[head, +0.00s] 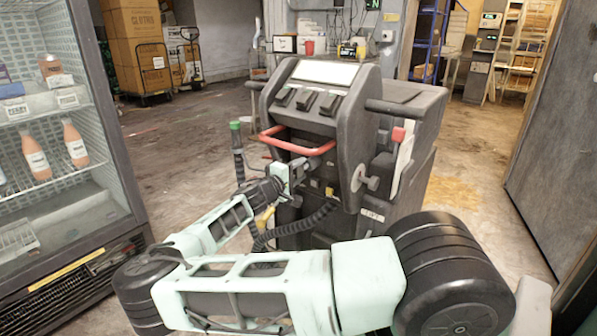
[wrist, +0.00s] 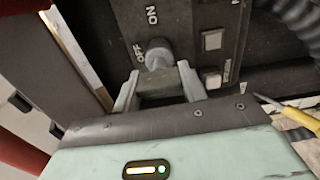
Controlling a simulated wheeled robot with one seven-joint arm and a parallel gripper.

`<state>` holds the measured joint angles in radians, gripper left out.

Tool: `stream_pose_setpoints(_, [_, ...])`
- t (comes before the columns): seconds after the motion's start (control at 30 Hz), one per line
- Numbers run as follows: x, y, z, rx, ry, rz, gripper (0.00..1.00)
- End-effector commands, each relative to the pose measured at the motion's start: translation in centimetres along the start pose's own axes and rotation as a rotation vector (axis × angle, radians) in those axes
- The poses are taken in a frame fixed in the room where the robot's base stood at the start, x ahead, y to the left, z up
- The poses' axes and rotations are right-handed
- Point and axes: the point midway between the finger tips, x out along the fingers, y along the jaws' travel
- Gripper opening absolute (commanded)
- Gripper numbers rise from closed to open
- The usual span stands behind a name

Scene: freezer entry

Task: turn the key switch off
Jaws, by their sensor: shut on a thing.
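The key switch (wrist: 157,54) is a round grey piece on a dark panel, with the printed words OFF and ON beside it in the wrist view. The word OFF is right beside it and ON is farther up. My gripper (wrist: 160,84) is shut on the key switch, with one finger on each side. The fingers hide part of it, so I cannot tell exactly which way it points. In the head view my gripper (head: 288,174) reaches the front of the dark machine (head: 322,110), below its red bar (head: 297,143); the key switch is hidden there.
A square button (wrist: 212,40) sits right of the switch. Yellow-handled pliers (wrist: 296,117) and a ribbed hose show at the right of the wrist view. In the head view a glass-front fridge (head: 110,150) stands left. Open floor (head: 175,150) lies between it and the machine.

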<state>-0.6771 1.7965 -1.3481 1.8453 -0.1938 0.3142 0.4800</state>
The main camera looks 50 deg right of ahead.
Motion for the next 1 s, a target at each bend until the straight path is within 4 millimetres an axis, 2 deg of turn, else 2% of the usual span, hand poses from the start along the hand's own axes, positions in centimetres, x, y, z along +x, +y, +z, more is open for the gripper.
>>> stream_pose_setpoints(0.03, [-0.1, -0.1, -0.1, -0.003, 0.004, -0.001, 0.19])
stream_pose_setpoints(0.07, [-0.1, -0.1, -0.1, -0.003, 0.004, -0.001, 0.45])
stream_pose_setpoints(0.13, [-0.1, -0.1, -0.1, -0.003, 0.003, -0.001, 0.64])
stream_pose_setpoints(0.43, [-0.1, 0.0, -0.1, -0.001, 0.001, 0.0, 0.64])
stream_pose_setpoints(0.57, [-1.1, 0.0, -0.1, 0.0, 0.003, 0.0, 0.64])
stream_pose_setpoints(0.67, [-2.8, 0.0, -0.2, 0.0, 0.005, -0.002, 0.64])
stream_pose_setpoints(1.0, [-10.7, 0.0, -0.1, 0.0, 0.006, -0.002, 0.64])
